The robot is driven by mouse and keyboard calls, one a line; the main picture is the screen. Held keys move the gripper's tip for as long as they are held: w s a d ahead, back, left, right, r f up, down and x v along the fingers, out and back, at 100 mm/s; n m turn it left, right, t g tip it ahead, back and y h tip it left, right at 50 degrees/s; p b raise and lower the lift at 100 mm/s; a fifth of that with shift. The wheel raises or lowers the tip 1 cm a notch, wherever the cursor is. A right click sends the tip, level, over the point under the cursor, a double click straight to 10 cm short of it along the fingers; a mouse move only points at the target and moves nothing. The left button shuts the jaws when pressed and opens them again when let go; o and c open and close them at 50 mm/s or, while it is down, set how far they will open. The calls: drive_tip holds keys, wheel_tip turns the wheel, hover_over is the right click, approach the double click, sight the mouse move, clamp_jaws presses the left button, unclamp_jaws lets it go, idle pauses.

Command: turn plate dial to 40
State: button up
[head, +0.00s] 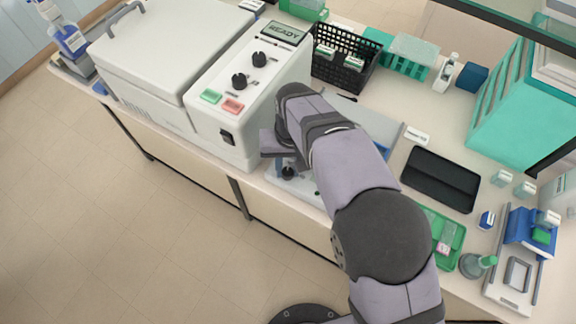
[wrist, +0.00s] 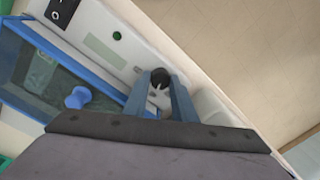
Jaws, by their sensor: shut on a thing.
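The plate dial is a small black round knob (wrist: 160,79) on the narrow white front panel (wrist: 135,45) of the plate unit. A pale pointer mark shows on the knob in the wrist view, but I cannot read a number from it. My gripper (wrist: 160,88) has its two blue-grey fingers shut on the dial, one on each side. In the head view the dial (head: 288,172) shows below my gripper (head: 287,163) at the bench's front edge. My arm hides most of the plate unit there.
A blue-rimmed glassy container (wrist: 15,50) with a blue knob (wrist: 78,97) lies beside the panel. A black switch (wrist: 62,10) and a green light (wrist: 116,36) sit farther along it. A white centrifuge-like machine (head: 240,135) reading READY stands just left of my gripper.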

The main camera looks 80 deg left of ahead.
sight(289, 171)
drive_tip(key=shift+a+r, duration=0.1)
drive_tip(key=shift+r, duration=0.05)
drive_tip(key=o, duration=1)
drive_tip(key=shift+o, duration=0.2)
drive_tip(key=shift+w+r+b, duration=0.15)
drive_tip(key=shift+r+b, duration=1.1)
drive_tip(key=shift+r, duration=2.35)
